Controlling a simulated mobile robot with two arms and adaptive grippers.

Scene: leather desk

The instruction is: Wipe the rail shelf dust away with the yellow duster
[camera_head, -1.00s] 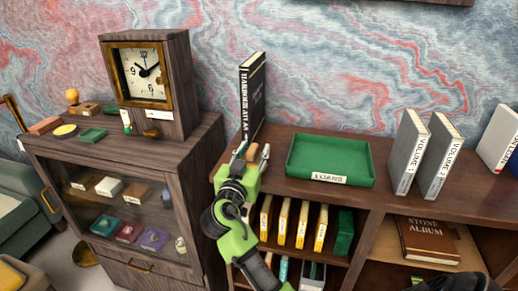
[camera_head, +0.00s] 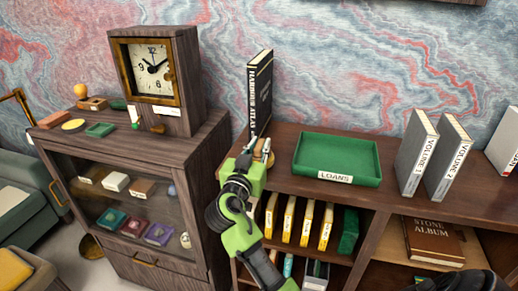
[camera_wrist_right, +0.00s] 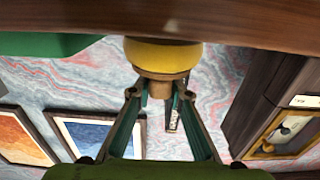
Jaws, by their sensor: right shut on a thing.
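My right gripper (camera_head: 262,150) is at the left end of the brown rail shelf (camera_head: 290,190), in front of the upright black atlas and left of the green tray. In the right wrist view its fingers (camera_wrist_right: 160,92) are shut on the wooden handle of the yellow duster (camera_wrist_right: 163,55). The yellow head is against or very near the wooden shelf (camera_wrist_right: 80,18); I cannot tell if it touches. A small pale mark, possibly dust, shows on the wood just above the head in that view. In the head view the duster is mostly hidden by the gripper.
The green LOANS tray (camera_head: 335,160) stands right of the gripper, and the black atlas (camera_head: 260,95) behind it. Two grey volumes (camera_head: 418,155) stand farther right. A dark cabinet (camera_head: 125,155) with a clock (camera_head: 150,70) is at left. Shelf space between tray and volumes is clear.

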